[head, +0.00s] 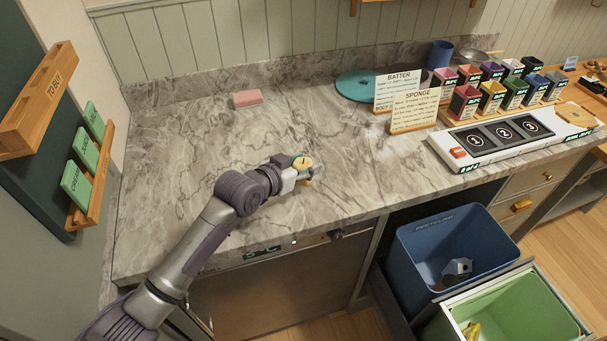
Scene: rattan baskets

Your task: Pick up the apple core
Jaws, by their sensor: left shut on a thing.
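The apple core (302,162), small and yellowish with a darker patch on top, is at the end of my left arm. My left gripper (308,172) is shut on it above the marble counter, near the front edge. The fingers partly hide the core's lower side. I cannot tell whether the core touches the counter. My right gripper is not in view.
Below right, a pulled-out drawer holds a blue bin (408,240) with a grey-white item and a green bin (545,318) with a yellow item. Recipe cards (414,112), colored boxes and a numbered panel (470,155) stand right. A pink sponge (247,98) lies behind. The counter's left is clear.

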